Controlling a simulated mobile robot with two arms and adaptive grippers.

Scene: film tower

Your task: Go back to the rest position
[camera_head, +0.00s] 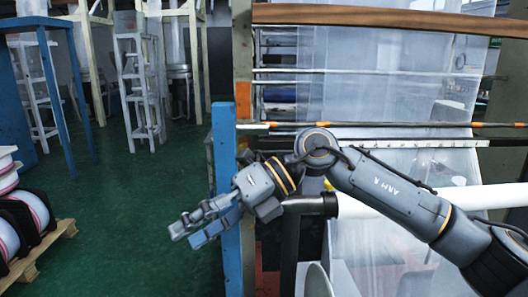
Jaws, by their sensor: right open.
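My right arm comes in from the right edge and reaches across the front of the film tower. My right gripper (186,233) points left and slightly down, just left of the tower's blue post (223,140). Its fingers are apart with nothing between them. A white roll (430,200) on a dark shaft lies behind the arm. Sheets of clear film (395,85) hang over the tower's bars behind it. My left gripper is not in view.
A pallet (40,255) with white and pink reels (28,212) stands at the left edge. White stepped stands (140,85) and a blue frame (72,70) stand at the back left. The green floor (125,200) between them is clear.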

